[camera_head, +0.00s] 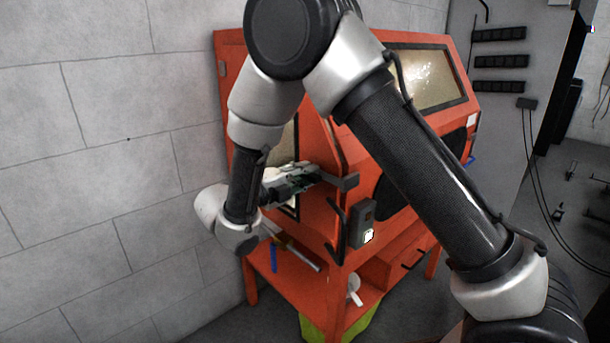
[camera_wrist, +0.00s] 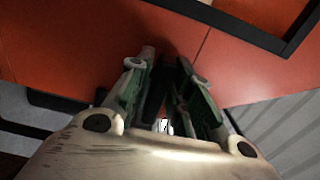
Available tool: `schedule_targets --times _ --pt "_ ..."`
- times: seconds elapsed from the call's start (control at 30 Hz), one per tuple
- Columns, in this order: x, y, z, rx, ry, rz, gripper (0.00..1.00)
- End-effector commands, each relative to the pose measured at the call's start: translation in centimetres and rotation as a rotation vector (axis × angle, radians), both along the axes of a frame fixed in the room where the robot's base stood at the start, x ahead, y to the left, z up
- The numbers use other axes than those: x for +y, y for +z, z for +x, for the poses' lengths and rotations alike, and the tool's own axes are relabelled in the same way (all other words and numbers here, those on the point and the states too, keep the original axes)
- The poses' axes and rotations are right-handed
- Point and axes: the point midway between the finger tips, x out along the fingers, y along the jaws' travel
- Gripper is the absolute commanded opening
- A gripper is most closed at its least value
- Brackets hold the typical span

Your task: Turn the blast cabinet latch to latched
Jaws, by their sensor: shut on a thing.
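The orange blast cabinet (camera_head: 315,150) stands against the wall in the head view, and its orange panels (camera_wrist: 245,65) fill the upper wrist view. A dark grey latch piece (camera_head: 343,181) sticks out at the cabinet's front corner. My gripper (camera_head: 312,174) reaches it from the left, close to the side panel. In the wrist view my gripper (camera_wrist: 167,75) has its two fingers closed around a dark bar (camera_wrist: 156,95), which appears to be the latch handle. The fingers hide much of the latch, and I cannot read its exact angle.
A black bent handle (camera_head: 335,228) and a grey box (camera_head: 361,224) with a white label sit just below the latch. A lower shelf holds small tools. A yellow-green bin (camera_head: 352,322) stands underneath. The cabinet window (camera_head: 425,80) is above right. My own arm crosses the head view.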

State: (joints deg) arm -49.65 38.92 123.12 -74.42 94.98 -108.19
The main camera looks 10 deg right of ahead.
Motion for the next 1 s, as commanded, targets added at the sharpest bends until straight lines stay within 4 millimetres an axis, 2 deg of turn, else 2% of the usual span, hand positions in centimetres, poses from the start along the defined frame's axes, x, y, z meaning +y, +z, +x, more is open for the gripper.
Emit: schedule_targets --times 0.1,0.13,0.2,0.57,0.67,1.0 --pt "0.0 0.0 0.0 0.001 0.002 0.001 0.00" --pt "0.0 0.0 0.0 0.001 0.002 0.001 0.27" --pt "0.0 0.0 0.0 0.001 0.001 0.001 0.36" --pt "0.4 0.0 -0.2 -0.001 0.002 0.001 0.36" --pt "1.5 0.0 -0.9 -0.001 0.004 0.001 0.36" --pt "7.6 -0.1 -4.9 -0.001 0.004 0.001 0.36"
